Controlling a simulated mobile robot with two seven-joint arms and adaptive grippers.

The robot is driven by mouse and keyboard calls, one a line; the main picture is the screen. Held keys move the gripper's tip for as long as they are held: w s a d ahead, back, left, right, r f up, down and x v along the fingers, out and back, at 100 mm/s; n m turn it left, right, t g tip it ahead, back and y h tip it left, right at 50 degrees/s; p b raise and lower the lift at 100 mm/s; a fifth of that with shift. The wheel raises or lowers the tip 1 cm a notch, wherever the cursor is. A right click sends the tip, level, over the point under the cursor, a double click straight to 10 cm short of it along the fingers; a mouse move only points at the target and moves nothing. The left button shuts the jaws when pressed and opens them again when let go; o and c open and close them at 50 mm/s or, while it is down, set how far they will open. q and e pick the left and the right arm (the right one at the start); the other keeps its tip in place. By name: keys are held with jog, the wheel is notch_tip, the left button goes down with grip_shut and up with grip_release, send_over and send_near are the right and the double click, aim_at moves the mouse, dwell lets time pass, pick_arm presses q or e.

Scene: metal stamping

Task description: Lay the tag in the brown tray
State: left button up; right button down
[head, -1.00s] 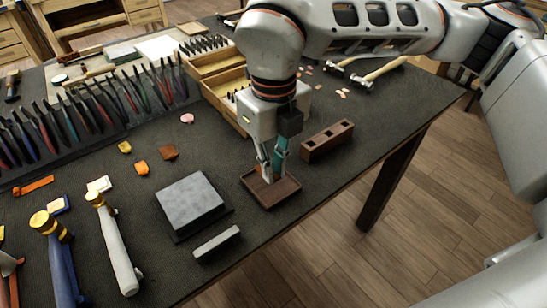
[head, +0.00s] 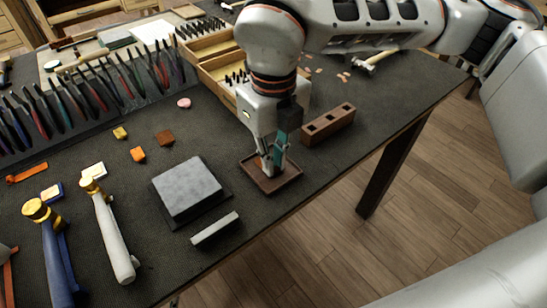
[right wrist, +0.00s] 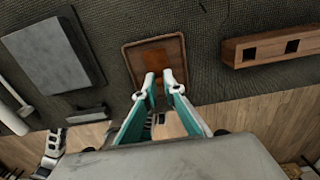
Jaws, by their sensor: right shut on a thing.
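The brown tray (head: 289,181) lies on the dark bench mat near the front edge, and its rim also shows in the right wrist view (right wrist: 181,50). My right gripper (head: 271,171) points down over the tray, its fingertips low and inside the rim. In the right wrist view its two fingers (right wrist: 160,77) are close together, shut on the tag. An orange-brown patch (right wrist: 154,57), apparently the tag, shows just past the fingertips against the tray floor. Whether it touches the floor I cannot tell. In the head view the fingers hide it. My left gripper is not in view.
A grey steel block (head: 187,188) on a dark base and a grey bar (head: 215,228) lie left of the tray. A brown block with square holes (head: 328,122) stands close behind right. Wooden boxes (head: 216,68) stand behind the gripper.

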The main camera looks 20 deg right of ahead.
jog(key=shift+f, duration=0.2)
jog(key=c, duration=2)
grip_release()
jog(key=shift+c, duration=0.2)
jog(key=shift+c, duration=1.3)
jog(key=shift+r, duration=0.1)
